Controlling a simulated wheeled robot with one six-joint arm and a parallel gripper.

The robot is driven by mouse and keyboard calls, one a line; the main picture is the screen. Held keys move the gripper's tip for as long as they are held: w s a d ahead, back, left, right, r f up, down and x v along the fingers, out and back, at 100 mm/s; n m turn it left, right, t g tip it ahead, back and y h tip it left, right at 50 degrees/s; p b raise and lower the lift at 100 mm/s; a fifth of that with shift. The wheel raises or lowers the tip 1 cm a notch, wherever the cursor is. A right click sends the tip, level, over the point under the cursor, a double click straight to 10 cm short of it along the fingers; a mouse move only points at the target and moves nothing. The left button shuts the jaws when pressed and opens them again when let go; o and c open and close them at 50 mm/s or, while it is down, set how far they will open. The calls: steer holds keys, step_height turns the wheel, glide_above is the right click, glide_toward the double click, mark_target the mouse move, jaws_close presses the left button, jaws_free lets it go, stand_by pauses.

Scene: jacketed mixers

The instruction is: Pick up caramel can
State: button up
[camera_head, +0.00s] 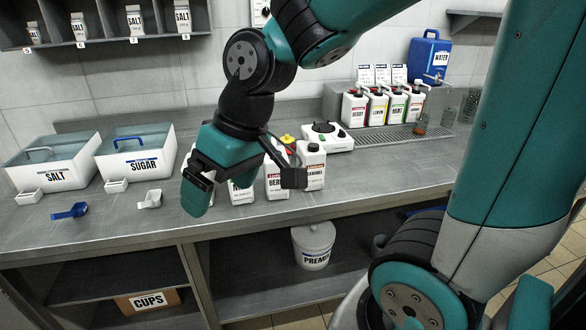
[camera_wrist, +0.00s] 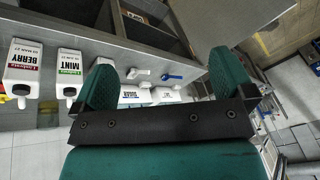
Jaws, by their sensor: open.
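The caramel can (camera_head: 313,168) is a white can with a dark label, upright on the counter at the right end of a row of similar cans. My gripper (camera_head: 244,188) is in front of the row, to the left of the caramel can, and partly covers the other cans. It is open and empty; its two teal fingers are spread apart in the wrist view (camera_wrist: 162,78). The wrist view shows a berry can (camera_wrist: 22,72) and a mint can (camera_wrist: 68,75) at the left, but I cannot make out the caramel can there.
A white scale-like device (camera_head: 328,137) stands behind the caramel can. Salt (camera_head: 55,178) and sugar (camera_head: 143,165) bins stand at the left, with scoops in front. Syrup pumps (camera_head: 382,108) stand at the back right. The counter right of the caramel can is clear.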

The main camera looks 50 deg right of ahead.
steer(key=w+d+m+t+h, duration=0.1)
steer(key=w+d+m, duration=0.1)
steer(key=w+d, duration=0.4)
steer(key=w+d+m+t+h, duration=0.1)
steer(key=w+d+m+h, duration=0.15)
steer(key=d, duration=0.65)
steer(key=m+t+h, duration=0.1)
steer(key=m+h, duration=0.2)
steer(key=m, duration=0.2)
glide_toward(311, 146)
steer(key=shift+h, duration=0.25)
steer(key=p+x, duration=0.1)
steer(key=x, duration=0.3)
steer(key=shift+w+f, duration=0.2)
steer(key=shift+p+x, duration=0.9)
steer(key=shift+x, duration=2.2)
steer(key=shift+s+a, duration=0.15)
steer(key=c, duration=1.8)
steer(key=shift+c, duration=0.3)
steer(key=shift+r, duration=0.1)
jaws_close()
